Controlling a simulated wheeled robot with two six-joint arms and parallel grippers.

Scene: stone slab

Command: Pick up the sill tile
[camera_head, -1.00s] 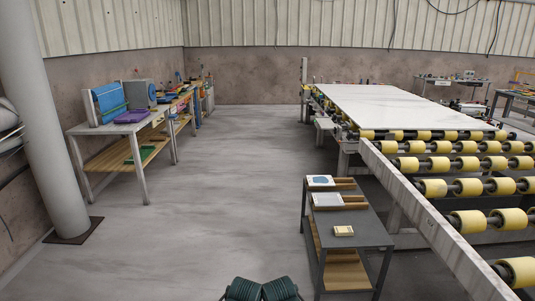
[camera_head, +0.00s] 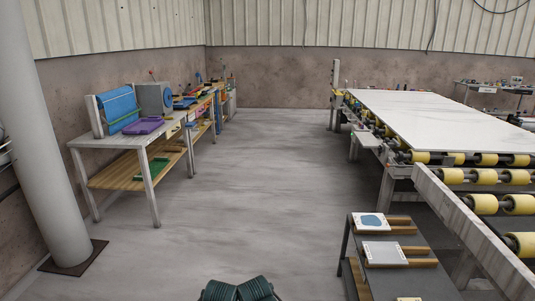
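On the small dark trolley table (camera_head: 430,282) at the lower right, a grey flat tile (camera_head: 384,252) with a pale edge lies across wooden strips. Behind it lies a white tile with a blue oval patch (camera_head: 371,222), also on wooden strips. A small pale piece (camera_head: 408,299) is cut off by the bottom edge. I cannot tell from its look which of these is the sill tile.
A large white slab (camera_head: 435,116) lies on a roller conveyor with yellow rollers (camera_head: 481,204) at right. A workbench (camera_head: 97,141) with a purple item (camera_head: 143,126) stands left, near a grey pillar (camera_head: 41,150). The floor (camera_head: 260,190) between is clear.

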